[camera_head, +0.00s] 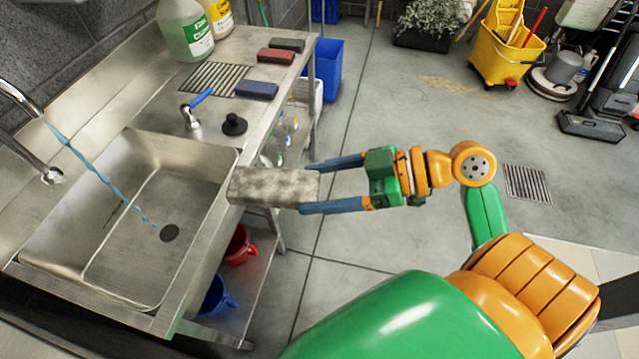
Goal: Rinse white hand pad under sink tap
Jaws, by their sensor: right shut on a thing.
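My right gripper (320,180) is shut on the white hand pad (262,187), a grey-white block with dark smudges. It holds the pad level beside the right rim of the sink (130,225), with the pad's left end close to the rim; I cannot tell if they touch. The metal tap (28,140) is at the left, and a blue stream of water (95,172) runs from it into the basin near the drain (169,233). My left gripper is not in view.
Blue (257,90), dark (275,56) and red (287,44) pads lie on the counter behind the sink. Green (185,30) and yellow-labelled bottles stand at the back. A blue-handled valve (192,112) and black stopper (234,124) stand near the basin. Red and blue buckets sit below.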

